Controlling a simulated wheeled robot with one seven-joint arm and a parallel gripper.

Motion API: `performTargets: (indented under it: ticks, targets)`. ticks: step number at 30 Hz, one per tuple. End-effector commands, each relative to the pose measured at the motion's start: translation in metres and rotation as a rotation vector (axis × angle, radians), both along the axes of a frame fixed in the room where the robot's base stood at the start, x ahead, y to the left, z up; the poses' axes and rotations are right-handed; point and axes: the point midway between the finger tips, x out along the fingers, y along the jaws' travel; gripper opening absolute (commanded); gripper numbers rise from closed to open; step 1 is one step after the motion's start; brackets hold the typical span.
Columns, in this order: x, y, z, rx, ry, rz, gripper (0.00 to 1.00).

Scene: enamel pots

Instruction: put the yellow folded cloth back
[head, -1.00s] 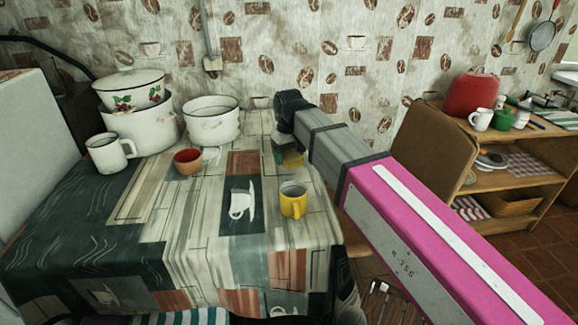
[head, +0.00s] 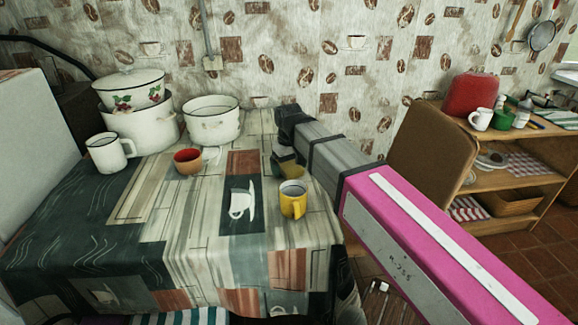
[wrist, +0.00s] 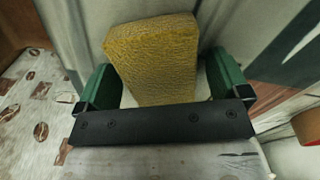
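The yellow folded cloth (wrist: 155,62) shows in the wrist view as a thick, textured block, lying slightly tilted on the patterned tablecloth. The green fingers of my gripper (wrist: 163,78) stand on either side of it. A narrow gap shows between the cloth and the right finger; at the left finger I cannot tell if they touch.
A yellow mug (head: 293,203) stands just in front of my gripper. A red bowl (head: 187,162), a white pot (head: 211,122), a white mug (head: 107,153) and stacked enamel pots (head: 140,130) stand to the left. A wooden shelf (head: 500,180) is at the right. The table's front middle is clear.

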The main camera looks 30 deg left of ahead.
Motion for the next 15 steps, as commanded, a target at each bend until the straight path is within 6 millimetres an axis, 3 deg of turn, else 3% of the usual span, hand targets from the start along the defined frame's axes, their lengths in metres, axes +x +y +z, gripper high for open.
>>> performTargets:
  ticks: [8,15]
  targets:
    - [0.000,0.000,0.002,0.000,0.000,0.000,0.94]
    - [0.000,0.000,0.029,0.002,-0.001,0.000,0.94]
